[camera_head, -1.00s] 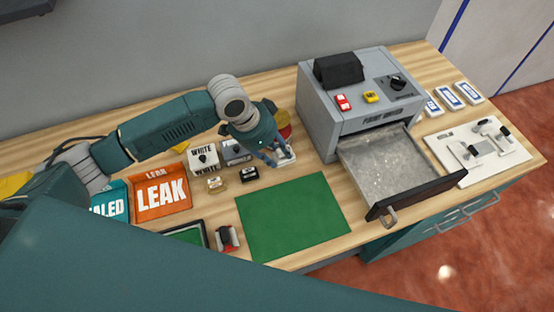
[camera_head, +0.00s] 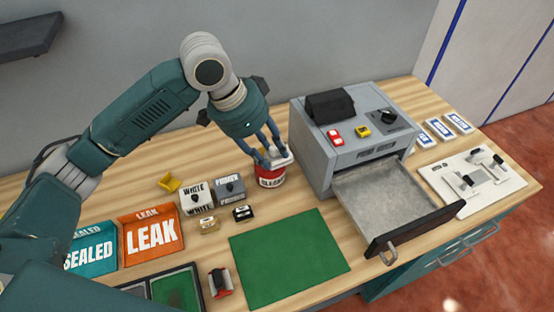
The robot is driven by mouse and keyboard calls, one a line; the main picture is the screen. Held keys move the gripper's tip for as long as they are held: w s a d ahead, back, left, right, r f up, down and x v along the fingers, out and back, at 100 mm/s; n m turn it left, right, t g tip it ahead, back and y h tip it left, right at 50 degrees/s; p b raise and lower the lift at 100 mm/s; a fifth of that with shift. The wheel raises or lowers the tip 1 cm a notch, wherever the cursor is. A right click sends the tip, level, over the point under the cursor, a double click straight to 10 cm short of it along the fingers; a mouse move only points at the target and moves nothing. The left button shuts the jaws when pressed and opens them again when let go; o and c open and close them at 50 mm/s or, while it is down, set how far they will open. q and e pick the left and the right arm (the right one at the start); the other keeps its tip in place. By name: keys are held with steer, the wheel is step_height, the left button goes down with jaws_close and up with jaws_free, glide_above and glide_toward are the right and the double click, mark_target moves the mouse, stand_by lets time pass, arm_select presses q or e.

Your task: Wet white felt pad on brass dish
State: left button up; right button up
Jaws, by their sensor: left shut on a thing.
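My left gripper (camera_head: 274,161) points down with its fingers at the top of a red tin (camera_head: 269,179) that has a white label. It is shut on a pale flat piece (camera_head: 285,157), partly hidden by the fingers; I cannot tell whether this is the white felt pad, or whether it touches the tin. A white box marked WHITE (camera_head: 196,198) stands left of the tin. In front of that box is a small brass-coloured item (camera_head: 208,226) with a pale label; I cannot tell whether it is the brass dish. My right gripper is out of view.
A grey machine (camera_head: 347,135) with an open drawer (camera_head: 385,200) stands right of the tin. A grey box (camera_head: 229,188) and small black item (camera_head: 243,213) are near the white box. Orange LEAK (camera_head: 150,237) and teal SEALED (camera_head: 91,249) bins are left. The green mat (camera_head: 288,258) is bare.

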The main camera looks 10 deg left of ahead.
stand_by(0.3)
arm_select(q)
steer(key=w+a+f+p, duration=0.3)
steer(key=w+a+p, duration=0.2)
steer(key=w+p, duration=0.4)
steer(key=f+b, duration=0.2)
steer(key=b, duration=0.1)
steer(key=f+b, duration=0.3)
steer(key=b, duration=0.1)
steer(key=shift+d+f, duration=0.2)
steer(key=shift+f, duration=0.05)
steer(key=shift+c, duration=0.2)
stand_by(0.4)
steer(key=shift+f, duration=1.05)
stand_by(0.7)
steer(key=shift+r, duration=0.1)
stand_by(0.4)
step_height(320, 180, up, 7)
steer(key=p, duration=0.7)
